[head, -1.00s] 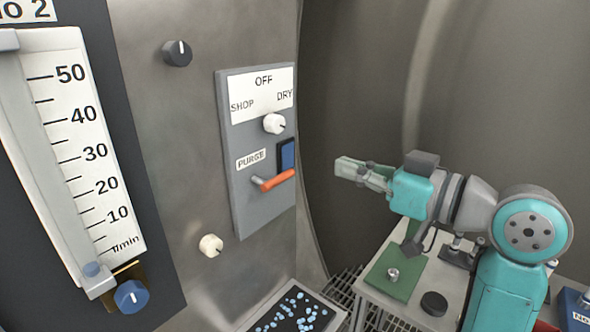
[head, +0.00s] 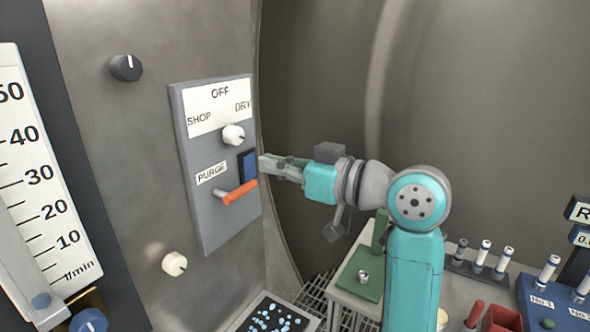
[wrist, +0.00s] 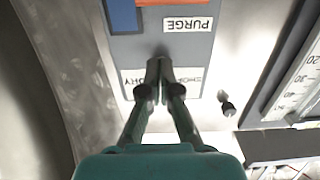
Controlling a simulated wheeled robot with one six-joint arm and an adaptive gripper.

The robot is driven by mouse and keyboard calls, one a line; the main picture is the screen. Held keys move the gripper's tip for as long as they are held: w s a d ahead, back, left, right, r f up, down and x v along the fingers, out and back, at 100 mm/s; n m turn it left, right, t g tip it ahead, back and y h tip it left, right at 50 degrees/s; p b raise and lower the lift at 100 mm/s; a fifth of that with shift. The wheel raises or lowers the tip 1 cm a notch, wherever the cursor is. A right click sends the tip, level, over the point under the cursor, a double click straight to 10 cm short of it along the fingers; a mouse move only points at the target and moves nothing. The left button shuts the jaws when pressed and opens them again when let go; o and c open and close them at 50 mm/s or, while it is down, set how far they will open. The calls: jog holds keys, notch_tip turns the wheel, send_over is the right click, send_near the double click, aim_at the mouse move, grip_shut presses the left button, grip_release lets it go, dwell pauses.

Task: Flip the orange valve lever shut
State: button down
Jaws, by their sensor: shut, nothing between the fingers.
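The orange valve lever (head: 240,192) sits low on the grey panel, below the PURGE label (head: 211,173). It extends from a pale pivot at its left toward the right, tilted slightly up. In the wrist view the orange lever (wrist: 160,2) is cut off at the top edge. My gripper (head: 264,165) is shut and empty, level with the blue plate (head: 248,166) and just above and right of the lever's free end in the head view. In the wrist view my closed fingertips (wrist: 158,64) lie over the panel. Contact with the panel cannot be told.
A white knob (head: 233,135) sits on the panel above the lever. A black knob (head: 126,68) and a cream knob (head: 174,264) are on the wall. A bench with a green block (head: 360,276) stands below my arm. A tray (head: 268,315) lies below the panel.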

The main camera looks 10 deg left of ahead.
aim_at(251, 186)
jog(key=shift+w+a+f, duration=0.25)
jog(key=shift+a+f, duration=0.4)
jog(key=shift+f, duration=0.05)
jog(key=shift+w+a+f, duration=0.2)
jog(key=shift+a+f, duration=0.4)
jog(key=shift+f, duration=0.05)
jog(key=shift+w+a+f, duration=0.25)
jog(key=shift+a+f, duration=0.4)
jog(key=shift+f, duration=0.05)
jog(key=shift+w+f+m, duration=0.15)
jog(key=shift+f+m, duration=0.1)
jog(key=shift+m, duration=0.35)
jog(key=m, duration=0.1)
jog(key=f+m, duration=0.1)
jog(key=m, duration=0.1)
jog(key=shift+w+d+f, duration=0.15)
jog(key=shift+f, duration=0.05)
jog(key=f+m, duration=0.1)
jog(key=m, duration=0.3)
jog(key=s+f+m, duration=0.1)
jog(key=f+m, duration=0.1)
jog(key=m, duration=0.2)
jog(key=s+a+f+m, duration=0.1)
jog(key=m, duration=0.3)
jog(key=shift+s+f+g+y, duration=0.15)
jog(key=shift+f+g+y, duration=0.15)
jog(key=shift+g+y, duration=0.1)
